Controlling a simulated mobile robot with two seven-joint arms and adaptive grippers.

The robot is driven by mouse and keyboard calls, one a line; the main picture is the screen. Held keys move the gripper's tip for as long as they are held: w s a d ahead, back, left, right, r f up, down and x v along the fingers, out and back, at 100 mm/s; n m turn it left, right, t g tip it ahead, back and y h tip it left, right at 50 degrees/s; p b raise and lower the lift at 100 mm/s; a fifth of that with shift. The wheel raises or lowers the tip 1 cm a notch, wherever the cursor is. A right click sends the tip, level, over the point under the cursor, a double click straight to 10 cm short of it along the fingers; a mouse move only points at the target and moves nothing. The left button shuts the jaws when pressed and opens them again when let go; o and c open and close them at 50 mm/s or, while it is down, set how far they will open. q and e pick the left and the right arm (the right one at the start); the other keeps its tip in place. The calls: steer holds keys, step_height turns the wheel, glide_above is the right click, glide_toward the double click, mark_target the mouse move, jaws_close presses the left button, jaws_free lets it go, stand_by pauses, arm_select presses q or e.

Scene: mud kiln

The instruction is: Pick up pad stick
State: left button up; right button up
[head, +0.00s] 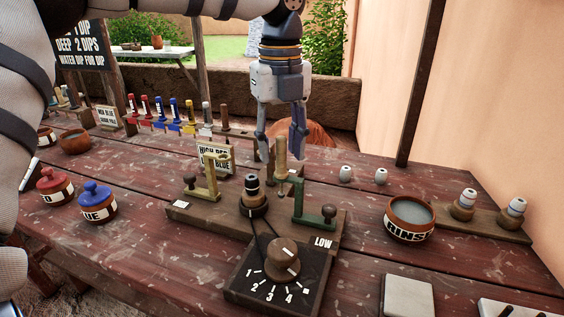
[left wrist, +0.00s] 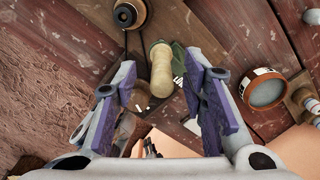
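The pad stick appears to be the pale wooden stick (head: 281,158) standing upright on the wooden board, behind the dark knob post. In the left wrist view the pale wooden handle (left wrist: 161,72) lies between the finger pads, with a gap on both sides. My left gripper (head: 282,150) points down over this stick, its fingers apart on either side of it. In the left wrist view the left gripper (left wrist: 165,100) is open and holds nothing. The stick's lower end is partly hidden. My right gripper is not in view.
A green bracket (head: 314,208) and a brass bracket (head: 206,181) stand close by the stick. A dial box (head: 283,272) is in front. A rinse bowl (head: 409,218) is at right. Red (head: 54,187) and blue (head: 97,202) lidded pots are at left. Several coloured sticks stand behind.

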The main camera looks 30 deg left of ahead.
arm_select(q)
steer(key=shift+f, duration=0.95)
steer(key=shift+w, duration=0.1)
jaws_close()
